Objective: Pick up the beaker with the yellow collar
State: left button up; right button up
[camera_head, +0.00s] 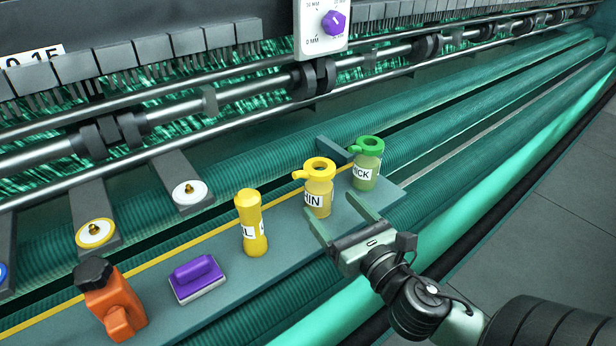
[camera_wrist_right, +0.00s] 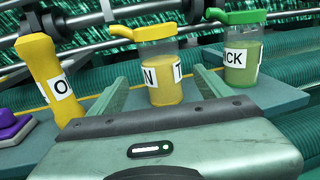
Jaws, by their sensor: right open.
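The beaker with the yellow collar (camera_head: 319,190) stands upright on the grey-green shelf (camera_head: 284,262). It holds yellow liquid and has a white label ending in "IN". In the right wrist view the same beaker (camera_wrist_right: 160,72) stands ahead, between the lines of the two fingers. My right gripper (camera_head: 342,220) is open and empty, its fingers pointing at this beaker from the near right side. In the right wrist view the right gripper (camera_wrist_right: 160,92) also shows open. I cannot tell whether a finger touches the beaker. My left gripper is not in view.
A green-collared beaker (camera_head: 367,164) labelled "ICK" stands just right of the yellow-collared one. A yellow bottle (camera_head: 250,222), a purple-handled block (camera_head: 197,277) and an orange clamp (camera_head: 112,305) with a black knob stand to the left. Machine rollers run behind.

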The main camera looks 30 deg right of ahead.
aim_at(326, 194)
jog(key=shift+w+d+r, duration=0.1)
jog(key=shift+w+r, duration=0.1)
jog(key=shift+w, duration=0.4)
jog(key=shift+w+d+r+p, duration=0.1)
jog(key=shift+w+r+p, duration=0.25)
jog(key=shift+p, duration=0.35)
jog(key=w+p, duration=0.1)
jog(key=w, duration=0.1)
jog(key=w+p, duration=0.1)
jog(key=w, duration=0.1)
jog(key=shift+d+r, duration=0.15)
jog(key=shift+r, duration=0.05)
jog(key=shift+w+f, duration=0.1)
jog(key=shift+w, duration=0.2)
jog(key=shift+w+f, duration=0.1)
jog(key=c, duration=1.7)
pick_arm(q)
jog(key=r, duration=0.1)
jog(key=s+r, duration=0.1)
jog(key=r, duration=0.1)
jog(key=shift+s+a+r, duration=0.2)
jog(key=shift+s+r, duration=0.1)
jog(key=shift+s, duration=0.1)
